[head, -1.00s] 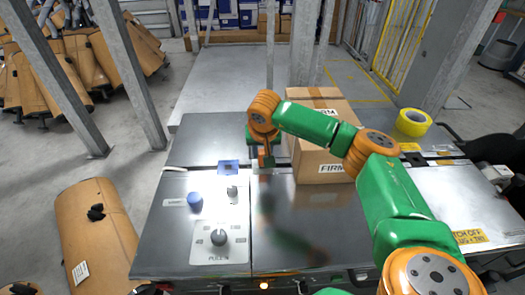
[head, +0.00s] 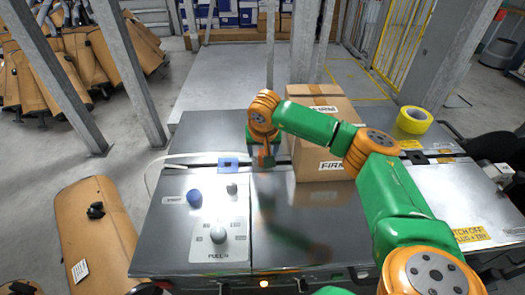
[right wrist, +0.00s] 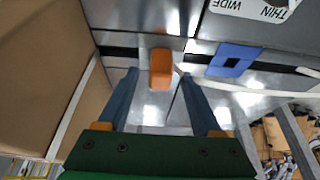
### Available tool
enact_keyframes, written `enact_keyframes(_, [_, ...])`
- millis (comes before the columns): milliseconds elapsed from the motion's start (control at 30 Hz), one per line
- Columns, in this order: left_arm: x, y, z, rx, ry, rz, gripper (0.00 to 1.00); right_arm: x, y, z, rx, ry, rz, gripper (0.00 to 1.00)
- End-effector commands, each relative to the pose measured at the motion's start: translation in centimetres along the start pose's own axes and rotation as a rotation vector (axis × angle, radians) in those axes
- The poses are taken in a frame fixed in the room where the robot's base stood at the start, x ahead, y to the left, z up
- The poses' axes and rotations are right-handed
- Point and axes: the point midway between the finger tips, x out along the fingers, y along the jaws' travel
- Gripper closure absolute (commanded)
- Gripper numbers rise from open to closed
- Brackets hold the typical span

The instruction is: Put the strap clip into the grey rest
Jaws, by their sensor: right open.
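An orange block (right wrist: 160,66), which looks like the strap clip, shows between my right fingertips in the right wrist view. A pale strap (right wrist: 265,91) runs from beside it to the right. My right gripper (right wrist: 159,76) is open, with a gap on each side of the block. In the head view the right gripper (head: 265,152) points down near the back edge of the steel bench, left of the carton, and the orange block (head: 266,161) shows small under it. I cannot pick out the grey rest for certain. My left gripper is not in view.
A cardboard carton (head: 322,150) stands close to the right of the gripper. A blue plate (head: 228,165) lies to its left. A blue knob (head: 194,197) and a grey knob (head: 218,235) are on the left panel. A yellow tape roll (head: 414,120) lies at the right.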

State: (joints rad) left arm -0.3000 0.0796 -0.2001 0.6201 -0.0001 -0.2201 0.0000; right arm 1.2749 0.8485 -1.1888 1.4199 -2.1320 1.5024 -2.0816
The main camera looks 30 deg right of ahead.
Motion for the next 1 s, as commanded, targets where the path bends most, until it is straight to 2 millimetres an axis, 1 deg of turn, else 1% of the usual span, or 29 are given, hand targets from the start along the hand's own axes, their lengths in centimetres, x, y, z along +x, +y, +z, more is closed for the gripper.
enact_keyframes(67, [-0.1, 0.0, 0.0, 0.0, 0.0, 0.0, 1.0, -0.8, -0.1, -0.1, 0.0, 0.001, -0.002, 0.33])
enact_keyframes(300, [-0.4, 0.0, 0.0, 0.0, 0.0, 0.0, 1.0, -5.1, 0.0, -0.1, 0.0, 0.004, -0.002, 0.33])
enact_keyframes(400, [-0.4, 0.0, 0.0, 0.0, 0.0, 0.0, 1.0, -6.3, -0.1, -0.1, 0.0, 0.002, -0.002, 0.33])
enact_keyframes(533, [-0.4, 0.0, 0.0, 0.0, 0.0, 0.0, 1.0, -7.0, 0.0, 0.0, 0.0, 0.001, 0.0, 0.33])
enact_keyframes(933, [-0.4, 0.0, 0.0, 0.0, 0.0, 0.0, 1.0, -7.0, 0.0, 0.0, 0.0, 0.001, 0.0, 0.33])
enact_keyframes(1000, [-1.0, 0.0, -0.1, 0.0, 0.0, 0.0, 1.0, -7.5, 0.0, -0.2, 0.0, 0.001, 0.0, 0.33])
